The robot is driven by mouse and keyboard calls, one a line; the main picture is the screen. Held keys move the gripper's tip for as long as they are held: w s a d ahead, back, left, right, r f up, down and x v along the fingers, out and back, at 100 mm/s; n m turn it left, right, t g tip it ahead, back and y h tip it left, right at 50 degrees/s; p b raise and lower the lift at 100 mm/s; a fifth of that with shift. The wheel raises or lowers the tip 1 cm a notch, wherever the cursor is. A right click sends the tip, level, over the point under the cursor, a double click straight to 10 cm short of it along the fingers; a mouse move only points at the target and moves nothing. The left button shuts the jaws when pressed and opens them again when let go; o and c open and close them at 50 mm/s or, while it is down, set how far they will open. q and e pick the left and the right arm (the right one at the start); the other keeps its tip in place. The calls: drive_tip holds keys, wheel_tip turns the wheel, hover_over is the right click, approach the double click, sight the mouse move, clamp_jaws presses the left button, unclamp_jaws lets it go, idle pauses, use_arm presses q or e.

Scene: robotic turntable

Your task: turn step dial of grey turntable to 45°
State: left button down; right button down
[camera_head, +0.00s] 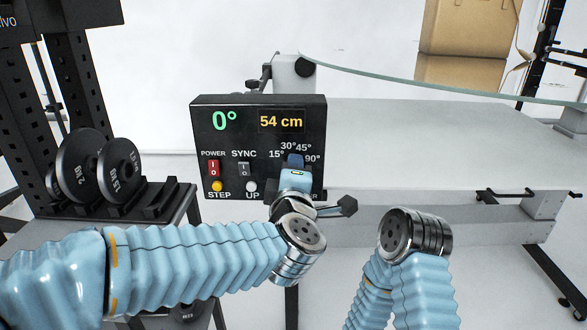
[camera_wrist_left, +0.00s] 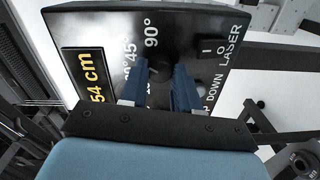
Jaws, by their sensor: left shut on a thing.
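The black control panel (camera_head: 258,112) stands upright in the middle of the head view and shows a green 0° and a yellow 54 cm. Its step dial, with 15°, 30°, 45° and 90° marks, is mostly hidden by my left gripper (camera_head: 295,163) in the head view. In the left wrist view, my left gripper (camera_wrist_left: 162,90) has its two blue fingers on either side of the dark dial knob (camera_wrist_left: 160,68) and is shut on it. The dial's pointer cannot be made out. My right gripper is not in view; only my right arm shows.
The panel also carries a red POWER switch (camera_head: 213,168), a SYNC switch (camera_head: 244,169) and a yellow STEP button (camera_head: 217,186). A glass edge (camera_head: 430,86) spans the right.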

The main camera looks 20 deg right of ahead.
use_arm(q)
drive_tip(key=shift+f, duration=0.1)
idle(0.3)
drive_tip(key=c, duration=0.8)
unclamp_jaws()
drive_tip(key=v, duration=1.3)
drive_tip(key=shift+s+a+b, duration=0.15)
drive_tip(key=shift+s+b, duration=0.15)
drive_tip(key=shift+s, duration=0.1)
